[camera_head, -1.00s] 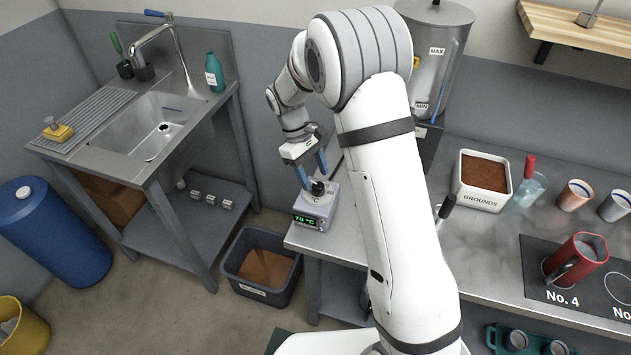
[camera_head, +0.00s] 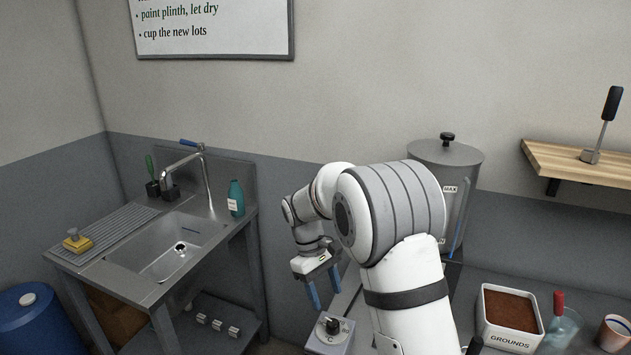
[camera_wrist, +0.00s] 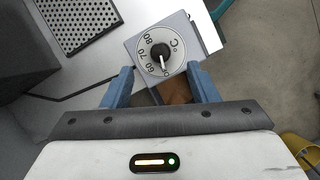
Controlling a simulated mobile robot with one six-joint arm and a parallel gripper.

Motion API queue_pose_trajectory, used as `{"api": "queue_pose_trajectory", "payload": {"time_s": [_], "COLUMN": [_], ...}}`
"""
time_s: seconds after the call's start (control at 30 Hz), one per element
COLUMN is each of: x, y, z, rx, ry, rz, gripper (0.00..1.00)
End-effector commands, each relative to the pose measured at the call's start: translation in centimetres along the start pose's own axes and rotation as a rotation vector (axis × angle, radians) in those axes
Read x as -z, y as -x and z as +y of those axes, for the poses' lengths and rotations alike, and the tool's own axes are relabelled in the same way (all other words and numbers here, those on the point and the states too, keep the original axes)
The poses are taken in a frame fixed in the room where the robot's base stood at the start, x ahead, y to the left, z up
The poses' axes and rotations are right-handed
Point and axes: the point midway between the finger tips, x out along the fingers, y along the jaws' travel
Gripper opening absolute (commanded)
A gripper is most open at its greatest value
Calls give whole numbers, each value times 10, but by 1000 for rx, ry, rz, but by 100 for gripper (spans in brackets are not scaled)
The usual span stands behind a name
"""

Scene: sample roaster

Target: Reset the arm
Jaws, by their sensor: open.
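My gripper (camera_head: 323,289) is open and empty, its two blue fingers pointing down above the temperature control box. The box (camera_head: 342,343) is grey with a round dial (camera_head: 332,326) on top. In the wrist view the dial (camera_wrist: 159,55) has a black knob and a scale marked 60, 70 and 80 °C, and it lies ahead of the spread fingertips (camera_wrist: 162,78). No finger touches the knob in that view. My white arm reaches in from the lower right and hides part of the counter.
A steel sink (camera_head: 169,248) with a tap stands at the left. A lidded metal tank (camera_head: 455,165) stands behind my arm. A GROUNDS bin (camera_head: 508,342), a glass with a red-handled tool and a cup (camera_head: 613,333) are at right, below a wooden shelf (camera_head: 585,170).

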Motion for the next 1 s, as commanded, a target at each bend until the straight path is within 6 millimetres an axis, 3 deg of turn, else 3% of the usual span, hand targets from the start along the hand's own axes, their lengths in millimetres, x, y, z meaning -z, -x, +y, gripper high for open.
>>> {"api": "queue_pose_trajectory", "payload": {"time_s": [0.2,0.43,0.7,0.83,1.0], "x": [-69,-148,-228,-256,-274], "y": [31,44,35,24,12], "z": [1,-12,-42,-58,-72], "rx": [7,19,35,40,46], "ry": [-157,-354,-588,-685,-768], "rz": [127,275,447,519,580], "gripper": [54,54,54,54,54]}}
